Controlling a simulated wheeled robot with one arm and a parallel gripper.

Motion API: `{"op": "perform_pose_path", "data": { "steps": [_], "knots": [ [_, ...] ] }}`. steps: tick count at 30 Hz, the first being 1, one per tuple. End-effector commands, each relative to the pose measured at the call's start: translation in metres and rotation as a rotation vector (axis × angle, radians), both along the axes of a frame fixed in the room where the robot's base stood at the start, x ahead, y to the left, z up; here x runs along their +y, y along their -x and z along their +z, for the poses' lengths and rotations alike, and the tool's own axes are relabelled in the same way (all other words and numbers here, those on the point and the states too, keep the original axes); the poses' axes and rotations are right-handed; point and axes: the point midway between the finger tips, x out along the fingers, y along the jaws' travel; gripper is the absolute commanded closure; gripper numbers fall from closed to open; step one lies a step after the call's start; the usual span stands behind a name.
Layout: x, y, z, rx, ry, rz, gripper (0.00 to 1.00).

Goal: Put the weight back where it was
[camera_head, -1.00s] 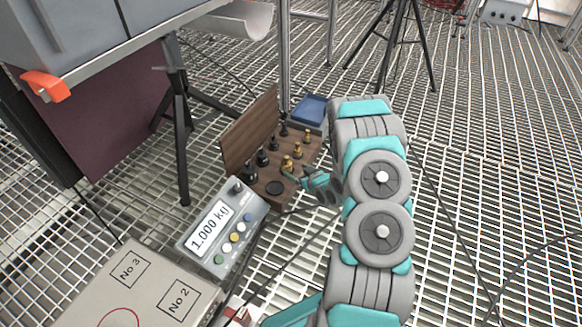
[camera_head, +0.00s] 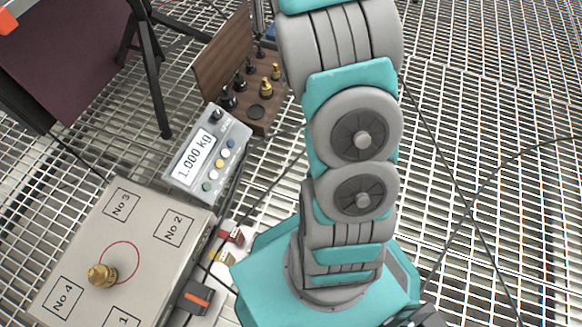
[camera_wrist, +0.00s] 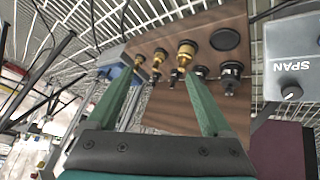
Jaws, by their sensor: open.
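A brass weight (camera_head: 102,274) stands upright on the scale's grey plate (camera_head: 70,250), over the lower-left edge of the red circle. The wooden weight stand (camera_head: 243,122) holds brass weights (camera_head: 266,88) and black weights (camera_head: 228,97). Its empty round dark recess (camera_head: 257,112) is at the near end of the brass row and also shows in the wrist view (camera_wrist: 225,39). My gripper (camera_wrist: 157,74) is open and empty, its green fingers pointing toward the stand. Brass weights (camera_wrist: 187,52) show beyond the fingertips; their distance is unclear. The head view does not show my gripper.
The scale display (camera_head: 196,158) reads 1.000 kg. An upright wooden board (camera_head: 224,55) borders the stand's left side. A black stand leg (camera_head: 152,80) is left of it. Small red and yellow items (camera_head: 230,237) lie beside the plate. Cables cross the grating floor at right.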

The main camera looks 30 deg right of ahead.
Motion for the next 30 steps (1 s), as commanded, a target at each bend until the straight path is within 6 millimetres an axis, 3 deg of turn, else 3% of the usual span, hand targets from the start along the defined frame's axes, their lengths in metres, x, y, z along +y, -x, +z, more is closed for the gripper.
{"op": "perform_pose_path", "data": {
  "steps": [3,11,17,24,30],
  "knots": [
    [0.015,0.023,0.035,0.073,0.012,-0.044,0.16],
    [0.065,0.097,0.094,0.252,-0.025,-0.133,0.16],
    [0.118,0.17,0.13,0.396,-0.091,-0.163,0.16],
    [0.185,0.273,0.165,0.587,-0.186,-0.141,0.16],
    [0.221,0.34,0.184,0.71,-0.239,-0.096,0.16]
  ]
}}
